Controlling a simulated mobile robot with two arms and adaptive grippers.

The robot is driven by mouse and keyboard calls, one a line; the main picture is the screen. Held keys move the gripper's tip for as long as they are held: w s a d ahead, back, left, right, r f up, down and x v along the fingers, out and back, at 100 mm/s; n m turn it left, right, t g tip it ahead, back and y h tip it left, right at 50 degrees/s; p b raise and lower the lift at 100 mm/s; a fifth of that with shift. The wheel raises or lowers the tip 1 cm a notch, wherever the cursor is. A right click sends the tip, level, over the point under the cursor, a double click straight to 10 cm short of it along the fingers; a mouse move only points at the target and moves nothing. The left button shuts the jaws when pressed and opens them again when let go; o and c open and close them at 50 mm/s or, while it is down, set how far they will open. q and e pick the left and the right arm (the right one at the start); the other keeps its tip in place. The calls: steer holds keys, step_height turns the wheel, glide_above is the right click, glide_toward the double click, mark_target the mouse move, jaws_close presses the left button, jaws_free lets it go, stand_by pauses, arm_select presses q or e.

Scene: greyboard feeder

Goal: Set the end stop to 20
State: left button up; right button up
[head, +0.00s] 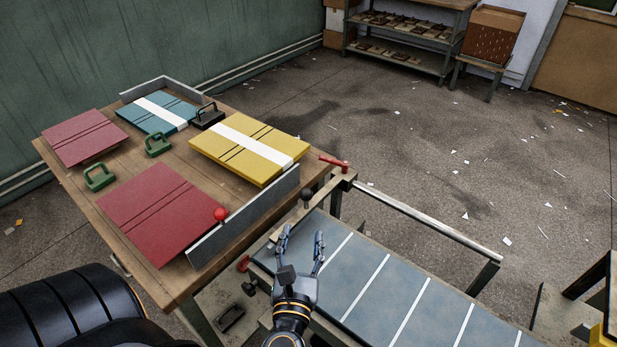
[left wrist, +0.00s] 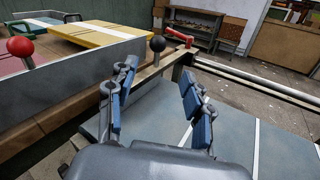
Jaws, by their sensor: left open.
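My left gripper (head: 302,236) is open and empty, above the near-left end of the grey-blue feeder bed (head: 365,262). A black ball knob (head: 306,193) on a short stem stands just beyond the fingertips, apart from them. In the left wrist view the knob (left wrist: 158,44) shows above the gap between the fingers (left wrist: 158,72). A red lever (head: 334,162) sits at the far end of the rail behind it. I cannot tell which part is the end stop, and no scale numbers are readable. My right gripper is not in view.
A wooden table (head: 80,190) at left carries red, yellow and teal board stacks and green clamps. A grey metal fence (head: 245,217) edges it, near a red ball knob (head: 221,214). A bare metal rail (head: 430,230) runs along the bed's far side. The floor beyond has scattered scraps.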

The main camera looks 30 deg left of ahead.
mark_target(306, 199)
arm_select(q)
steer(key=shift+w+a, duration=0.1)
steer(key=shift+a, duration=0.1)
steer(key=x, duration=0.1)
steer(key=p+x, duration=0.1)
steer(key=x, duration=0.3)
steer(key=shift+r+p, duration=0.35)
steer(key=shift+p, duration=0.05)
steer(key=x, duration=0.3)
steer(key=p+x, duration=0.1)
steer(key=x, duration=0.2)
steer(key=shift+w+f, duration=0.15)
steer(key=shift+f, duration=0.1)
steer(key=shift+w+a, duration=0.2)
steer(key=shift+w, duration=0.1)
steer(key=shift+w+a+f, duration=0.1)
steer(key=shift+w+a, duration=0.1)
steer(key=shift+w, duration=0.1)
steer(key=shift+c, duration=0.4)
jaws_close()
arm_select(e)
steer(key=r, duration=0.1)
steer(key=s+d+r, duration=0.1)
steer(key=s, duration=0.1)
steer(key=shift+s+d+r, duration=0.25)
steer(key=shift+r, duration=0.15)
